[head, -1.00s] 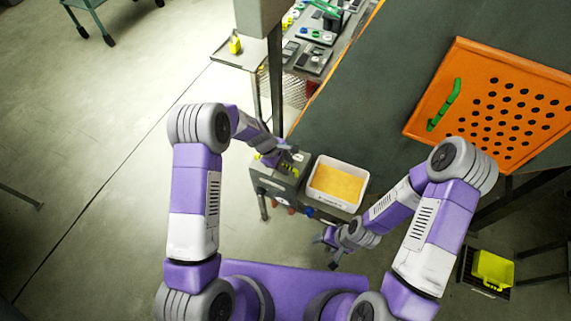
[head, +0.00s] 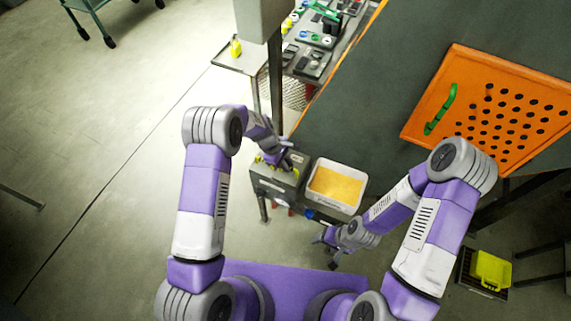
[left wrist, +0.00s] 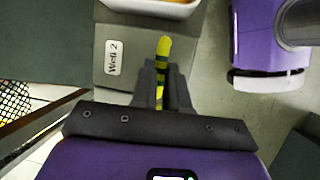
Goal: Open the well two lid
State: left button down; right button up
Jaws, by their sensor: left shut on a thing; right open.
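The well two lid (left wrist: 120,35) is a flat grey surface with a white "Well 2" label (left wrist: 113,57) in the left wrist view. A yellow handle with green bands (left wrist: 162,48) stands at its right side. My left gripper (left wrist: 161,82) is shut on this handle, and its fingers hide the handle's lower part. In the head view, my left gripper (head: 287,162) is at the top of the grey well box (head: 272,187). The lid looks down on the box, though the arm partly hides it. My right gripper (head: 325,250) is open and empty, low in front of the tray.
A white tray (head: 311,200) with yellow content stands just right of the well box. An orange perforated panel (head: 470,85) with a green handle lies on the dark surface at right. A grey post (head: 275,90) rises behind the box. Open floor lies to the left.

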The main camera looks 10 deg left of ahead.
pick_arm(q)
jog(key=shift+w+d+r+p, duration=0.1)
jog(key=shift+w+r+p, duration=0.25)
jog(key=shift+r, duration=0.25)
jog(key=shift+w+d+r, duration=0.3)
jog(key=shift+w+r, duration=0.55)
jog(key=shift+w, duration=0.1)
jog(key=shift+w+d+r, duration=0.25)
jog(key=shift+w+r, duration=0.1)
jog(key=shift+w, duration=0.4)
jog(key=shift+w+d+r, duration=0.25)
jog(key=shift+w+r, duration=0.1)
jog(key=shift+w, duration=0.35)
pick_arm(e)
jog(key=shift+s+r, duration=0.15)
jog(key=shift+r, duration=0.65)
pick_arm(q)
jog(key=c, duration=1.5)
grip_release()
jog(key=o, duration=0.4)
jog(key=shift+w+d+f, duration=0.1)
jog(key=shift+w, duration=0.2)
jog(key=shift+s, duration=0.15)
